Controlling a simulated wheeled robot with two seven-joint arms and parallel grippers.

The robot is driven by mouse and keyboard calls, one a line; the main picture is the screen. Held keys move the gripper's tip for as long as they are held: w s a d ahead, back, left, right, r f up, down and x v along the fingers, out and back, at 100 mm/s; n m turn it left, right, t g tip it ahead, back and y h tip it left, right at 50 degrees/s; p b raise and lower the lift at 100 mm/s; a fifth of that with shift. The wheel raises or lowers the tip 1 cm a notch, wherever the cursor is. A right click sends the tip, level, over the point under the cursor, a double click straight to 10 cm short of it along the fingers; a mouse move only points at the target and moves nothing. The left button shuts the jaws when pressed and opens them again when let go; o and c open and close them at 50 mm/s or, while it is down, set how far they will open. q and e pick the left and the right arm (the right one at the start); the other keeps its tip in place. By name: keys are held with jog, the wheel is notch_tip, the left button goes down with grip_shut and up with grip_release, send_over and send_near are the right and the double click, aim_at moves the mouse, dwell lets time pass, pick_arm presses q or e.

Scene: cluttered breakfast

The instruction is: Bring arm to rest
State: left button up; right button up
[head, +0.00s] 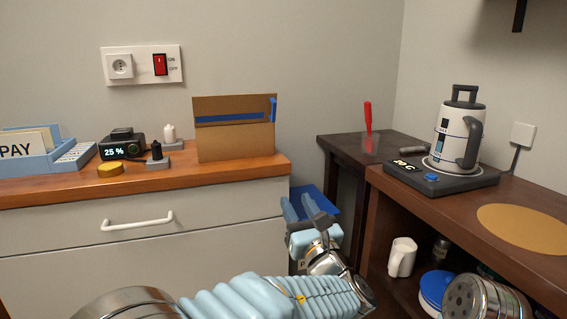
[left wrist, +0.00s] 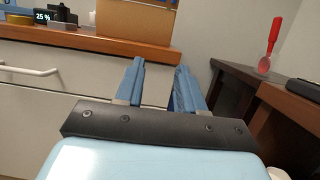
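My left arm comes in from the bottom of the head view, light blue with metal joints. My left gripper (head: 302,208) is in front of the gap between the drawer cabinet (head: 60,232) and the dark side table (head: 345,146). In the left wrist view its two blue fingers (left wrist: 158,88) stand apart with nothing between them. The cabinet front shows behind them. A metallic round part at the bottom right of the head view seems to be my other arm; no right gripper fingers show.
On the cabinet stand a cardboard box (head: 236,146), a charger display (head: 122,147) and a blue organizer (head: 30,160). A kettle (head: 457,135) stands on its base on the brown table (head: 470,195). A white mug (head: 401,258) is on the shelf below.

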pick_arm(q)
jog(key=s+a+f+n+g+p, duration=0.15)
jog(key=a+f+g, duration=0.25)
jog(key=f, duration=0.6)
jog(key=a+f+n+g+h+p, duration=0.1)
jog(key=a+f+n+g, duration=0.3)
jog(key=f, duration=0.6)
jog(key=s+a+f+n+g+p, duration=0.1)
jog(key=a+f+g, duration=0.4)
jog(key=f, duration=0.6)
jog(key=s+f+n+g+h+p, duration=0.2)
jog(key=s+f+n+h, duration=0.1)
jog(key=s+f+n, duration=0.2)
jog(key=s+a+f+n+g+h+p, duration=0.1)
jog(key=s+f+n, duration=0.4)
jog(key=s+n, duration=0.5)
jog(key=s+f+n+g+h+p, duration=0.3)
jog(key=s+n+h, duration=0.3)
jog(key=n, duration=0.6)
jog(key=shift+s+a+f, duration=0.35)
jog(key=shift+s+f, duration=0.5)
jog(key=shift+f, duration=0.05)
